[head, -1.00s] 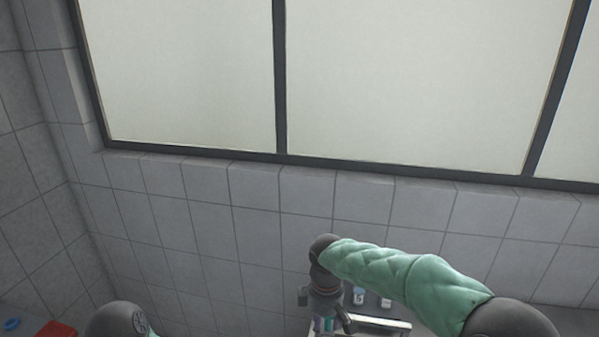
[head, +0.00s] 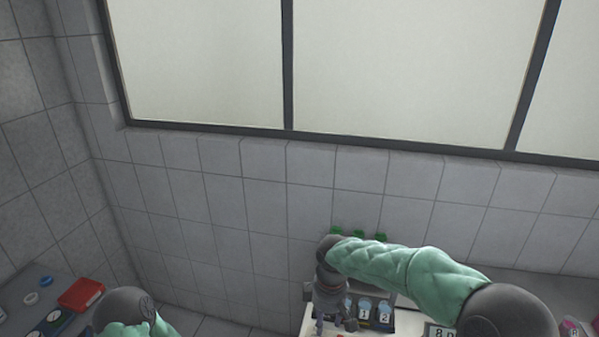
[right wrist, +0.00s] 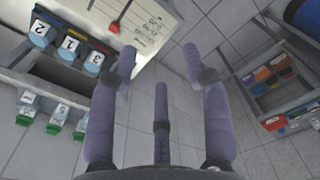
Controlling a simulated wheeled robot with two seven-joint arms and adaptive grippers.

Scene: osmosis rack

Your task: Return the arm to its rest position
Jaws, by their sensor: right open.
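My right arm, in a green quilted sleeve (head: 410,267), reaches in from the right in the head view. Its gripper (head: 335,322) points down in front of the rack with numbered slots. In the right wrist view the three purple-grey fingers of my right gripper (right wrist: 160,75) are spread open with nothing between them. Tiled floor shows beyond them. My left arm (head: 124,310) shows only as a dark joint and a bit of green sleeve at the lower left of the head view. The left gripper is out of frame.
The numbered blue-topped holders (right wrist: 71,45) sit on the rack, left in the wrist view. Green-capped bottles (right wrist: 55,128) stand beside them. A shelf unit with coloured items (right wrist: 270,75) is at right. A red box (head: 81,294) lies at left in the head view. Open floor lies between.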

